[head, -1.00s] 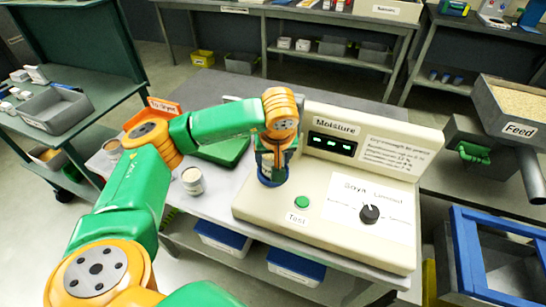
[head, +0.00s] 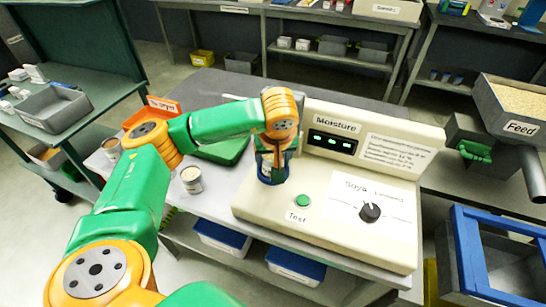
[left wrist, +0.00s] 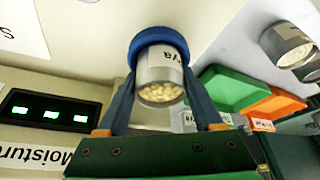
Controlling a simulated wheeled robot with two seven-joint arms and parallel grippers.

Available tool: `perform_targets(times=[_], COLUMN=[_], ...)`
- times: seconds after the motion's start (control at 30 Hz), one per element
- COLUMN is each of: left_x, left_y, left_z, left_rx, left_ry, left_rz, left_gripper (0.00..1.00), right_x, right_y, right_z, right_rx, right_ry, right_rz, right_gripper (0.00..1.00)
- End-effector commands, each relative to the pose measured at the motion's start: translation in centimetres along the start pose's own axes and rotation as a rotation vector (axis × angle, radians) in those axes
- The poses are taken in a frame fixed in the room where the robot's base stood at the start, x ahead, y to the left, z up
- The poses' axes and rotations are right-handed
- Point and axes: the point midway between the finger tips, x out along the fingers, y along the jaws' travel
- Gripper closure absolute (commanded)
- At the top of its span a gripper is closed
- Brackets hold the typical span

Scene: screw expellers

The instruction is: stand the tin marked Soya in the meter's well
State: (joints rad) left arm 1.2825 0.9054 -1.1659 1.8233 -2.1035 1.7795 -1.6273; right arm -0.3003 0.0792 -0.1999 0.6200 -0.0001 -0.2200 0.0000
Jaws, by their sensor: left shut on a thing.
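The Soya tin (left wrist: 162,72), grey with a white label ending in "ya" and pale beans in its open top, is between the fingers of my left gripper (left wrist: 160,80), which is shut on it. The tin's far end is inside the blue ring of the well (left wrist: 137,42) on the cream moisture meter (head: 250,208). How deep it sits I cannot tell. In the head view my left gripper (head: 272,165) is right above the blue ring (head: 272,179) and largely covers the tin. My right gripper is not in view.
Another tin (head: 192,182) stands on the table left of the meter, and one more (head: 112,148) is farther left. An orange tray (head: 160,108) and a green tray (head: 228,151) lie behind. The meter has a green button (head: 303,200) and a black dial (head: 370,212).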

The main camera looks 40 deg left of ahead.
Motion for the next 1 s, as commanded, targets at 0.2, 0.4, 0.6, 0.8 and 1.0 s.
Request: perform_targets(times=[0.2, 0.4, 0.6, 0.8, 1.0], left_x=[0.5, 0.5, 0.2, -2.3, -4.5], left_y=[0.0, 0.0, 0.0, 0.0, 0.0], left_z=[0.2, 0.2, 0.1, 0.0, 0.0], left_rx=[0.0, 0.0, 0.0, 0.001, 0.001], left_ry=[0.0, 0.0, 0.0, 0.0, 0.001], left_rz=[0.0, 0.0, 0.0, 0.001, 0.001], left_gripper=[0.9, 0.19, 0.19, 0.19, 0.19], right_x=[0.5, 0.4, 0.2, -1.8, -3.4], right_y=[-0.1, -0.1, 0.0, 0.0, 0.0], right_z=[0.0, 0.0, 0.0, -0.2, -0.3], right_rx=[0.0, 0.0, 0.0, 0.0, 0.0], right_ry=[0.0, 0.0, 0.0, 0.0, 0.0], right_rz=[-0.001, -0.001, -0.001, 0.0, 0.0], right_gripper=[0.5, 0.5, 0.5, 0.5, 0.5])
